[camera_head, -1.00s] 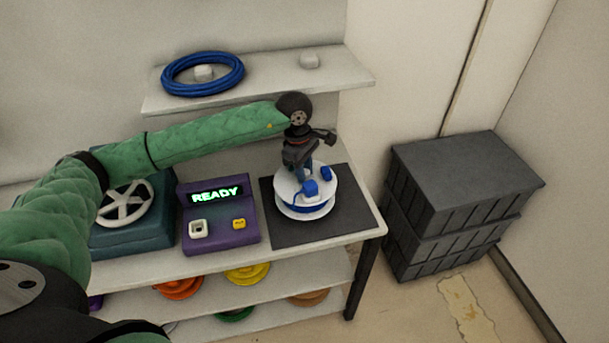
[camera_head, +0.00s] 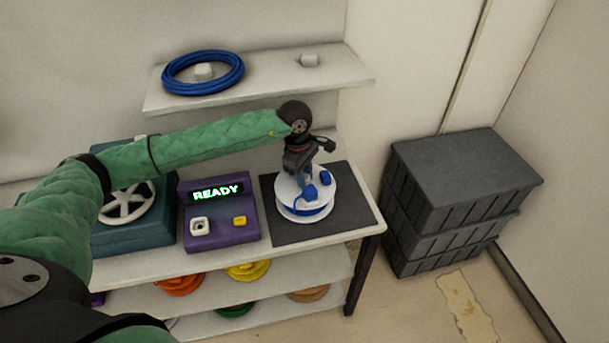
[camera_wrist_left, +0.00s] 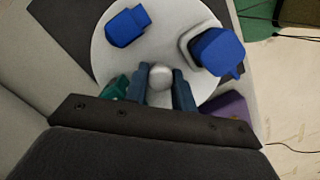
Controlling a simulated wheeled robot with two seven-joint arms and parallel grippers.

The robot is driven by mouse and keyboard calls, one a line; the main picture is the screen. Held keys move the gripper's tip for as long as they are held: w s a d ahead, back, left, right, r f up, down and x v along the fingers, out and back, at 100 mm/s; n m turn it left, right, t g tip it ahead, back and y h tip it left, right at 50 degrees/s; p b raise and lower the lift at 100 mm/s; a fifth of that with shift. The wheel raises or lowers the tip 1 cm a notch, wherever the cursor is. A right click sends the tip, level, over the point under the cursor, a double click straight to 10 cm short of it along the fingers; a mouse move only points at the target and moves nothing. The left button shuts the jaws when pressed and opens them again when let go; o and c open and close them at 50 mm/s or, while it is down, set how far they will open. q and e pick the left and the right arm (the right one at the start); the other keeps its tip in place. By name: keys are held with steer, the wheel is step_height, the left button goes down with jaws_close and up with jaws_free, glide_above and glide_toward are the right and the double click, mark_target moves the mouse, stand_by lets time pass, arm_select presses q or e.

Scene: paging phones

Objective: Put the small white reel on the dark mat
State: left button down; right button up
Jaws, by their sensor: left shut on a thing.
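The small white reel (camera_head: 324,184) has white round flanges, blue wound line between them and blue blocks on top. It sits over the dark mat (camera_head: 352,212) on the table's right end, and looks level; I cannot tell for sure whether it touches the mat. My left gripper (camera_head: 299,180) points down from above and is shut on the reel's pale central knob. In the left wrist view the two fingers (camera_wrist_left: 160,84) flank that knob on the white disc (camera_wrist_left: 160,30). The mat's dark corner (camera_wrist_left: 65,30) also shows there. My right gripper is not in view.
Left of the mat is a purple box (camera_head: 224,226) with a READY display, then a teal case (camera_head: 155,228) with a white wheel. A shelf above holds a blue coil (camera_head: 203,89). Dark stacked crates (camera_head: 450,185) stand right. Coloured reels lie on lower shelves.

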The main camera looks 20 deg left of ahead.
arm_select(q)
steer(key=c, duration=1.1)
jaws_free()
steer(key=shift+c, duration=0.2)
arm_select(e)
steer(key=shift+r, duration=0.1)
arm_select(q)
steer(key=shift+r, duration=0.1)
steer(key=shift+r, duration=0.35)
steer(key=r+b, duration=0.1)
steer(key=r, duration=0.3)
steer(key=a+r+b, duration=0.1)
steer(key=shift+w+r+b, duration=0.1)
steer(key=shift+r+b, duration=0.2)
steer(key=shift+r, duration=0.6)
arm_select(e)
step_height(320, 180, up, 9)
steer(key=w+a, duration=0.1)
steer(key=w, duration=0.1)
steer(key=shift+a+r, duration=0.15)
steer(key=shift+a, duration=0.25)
